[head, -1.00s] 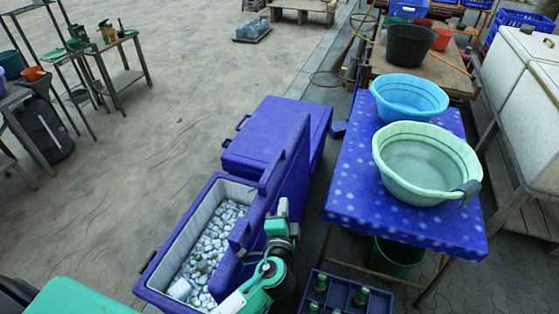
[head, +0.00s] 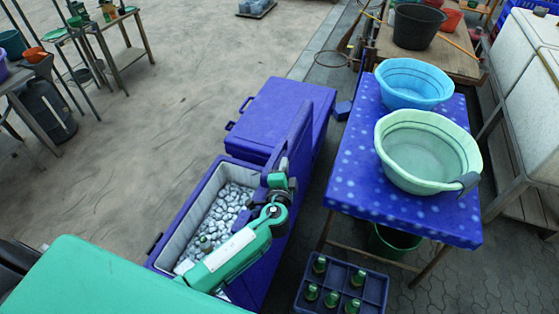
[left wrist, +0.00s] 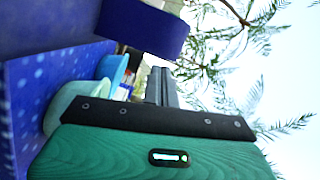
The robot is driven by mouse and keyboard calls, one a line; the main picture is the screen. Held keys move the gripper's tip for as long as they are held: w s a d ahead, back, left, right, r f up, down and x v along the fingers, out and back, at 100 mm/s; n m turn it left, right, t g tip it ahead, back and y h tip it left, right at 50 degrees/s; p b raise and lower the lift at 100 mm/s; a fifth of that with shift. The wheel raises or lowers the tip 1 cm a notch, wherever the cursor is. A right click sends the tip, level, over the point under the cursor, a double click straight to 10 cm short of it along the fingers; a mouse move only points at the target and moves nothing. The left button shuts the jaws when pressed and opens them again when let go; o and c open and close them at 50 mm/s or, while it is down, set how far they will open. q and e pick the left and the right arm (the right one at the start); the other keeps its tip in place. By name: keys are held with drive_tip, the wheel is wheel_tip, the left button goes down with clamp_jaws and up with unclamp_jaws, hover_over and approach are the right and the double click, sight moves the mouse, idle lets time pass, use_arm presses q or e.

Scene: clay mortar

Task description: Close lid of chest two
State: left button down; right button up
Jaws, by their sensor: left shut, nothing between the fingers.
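An open blue-purple chest (head: 184,214) stands at the lower middle of the head view, with silvery cans or ice and a bottle inside. Its lid (head: 299,135) stands raised along the chest's right side. My left gripper (head: 281,167) is shut and empty, close beside the lid's upper part. I cannot tell whether they touch. In the left wrist view the narrow shut fingers (left wrist: 162,86) point toward a blue-purple piece (left wrist: 141,27), perhaps part of the lid. My green left forearm hides part of the chest's near end. The right gripper is not visible.
A second, closed blue chest (head: 275,115) stands just behind. On the right, a blue-covered table (head: 350,190) holds a blue basin (head: 413,82) and a green basin (head: 425,150). A bottle crate (head: 340,288) sits below it. The floor to the left is open.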

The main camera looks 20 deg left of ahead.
use_arm(q)
drive_tip(key=shift+a, duration=0.8)
drive_tip(key=shift+f, duration=0.2)
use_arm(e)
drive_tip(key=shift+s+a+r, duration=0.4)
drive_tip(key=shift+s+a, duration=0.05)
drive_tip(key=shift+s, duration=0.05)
